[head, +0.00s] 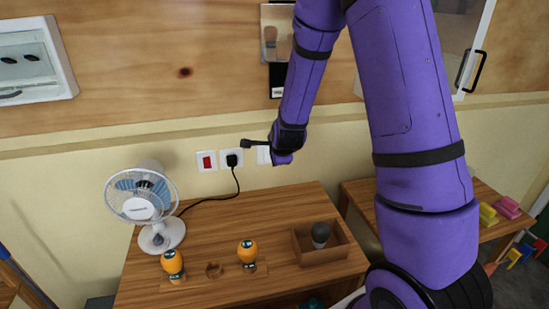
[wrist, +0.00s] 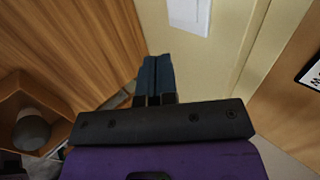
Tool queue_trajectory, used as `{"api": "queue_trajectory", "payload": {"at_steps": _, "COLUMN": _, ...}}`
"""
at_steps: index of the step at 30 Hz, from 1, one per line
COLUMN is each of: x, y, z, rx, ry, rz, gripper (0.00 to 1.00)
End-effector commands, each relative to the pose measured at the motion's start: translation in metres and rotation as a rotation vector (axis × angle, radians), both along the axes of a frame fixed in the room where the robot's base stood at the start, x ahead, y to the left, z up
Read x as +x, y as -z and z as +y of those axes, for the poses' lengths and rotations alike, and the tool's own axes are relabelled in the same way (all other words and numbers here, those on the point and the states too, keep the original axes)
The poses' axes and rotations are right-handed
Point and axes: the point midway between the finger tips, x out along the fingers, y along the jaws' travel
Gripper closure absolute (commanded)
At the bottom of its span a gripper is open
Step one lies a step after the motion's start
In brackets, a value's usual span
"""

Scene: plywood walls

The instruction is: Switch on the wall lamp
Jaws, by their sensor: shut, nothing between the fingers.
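No thing in view is clearly the wall lamp. A white wall plate, which looks like a switch (head: 263,155), sits at the right end of a row of plates on the wall, partly hidden by my arm. A white plate (wrist: 189,14) also shows at the top of the wrist view; I cannot tell whether it is the same one. My gripper (head: 246,144) points left in front of the plates. In the wrist view its dark fingers (wrist: 155,65) are shut together and empty, below and left of the plate. Whether they touch the wall is unclear.
A red switch (head: 207,161) and a socket with a black plug (head: 232,159) are to the left. A fan (head: 141,203), two orange figures (head: 172,265) (head: 247,253) and an open box (head: 323,256) with a grey object (head: 320,234) stand on the wooden table (head: 225,225).

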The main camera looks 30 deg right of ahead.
Motion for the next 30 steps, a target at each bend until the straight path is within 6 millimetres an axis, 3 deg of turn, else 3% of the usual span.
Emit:
{"api": "queue_trajectory", "payload": {"at_steps": 16, "x": -0.009, "y": -0.009, "z": 0.002, "rx": 0.000, "ry": 0.001, "rz": 0.001, "gripper": 1.00}}
{"api": "queue_trajectory", "payload": {"at_steps": 30, "x": -0.012, "y": 0.006, "z": 0.003, "rx": 0.001, "ry": 0.001, "rz": 0.000, "gripper": 1.00}}
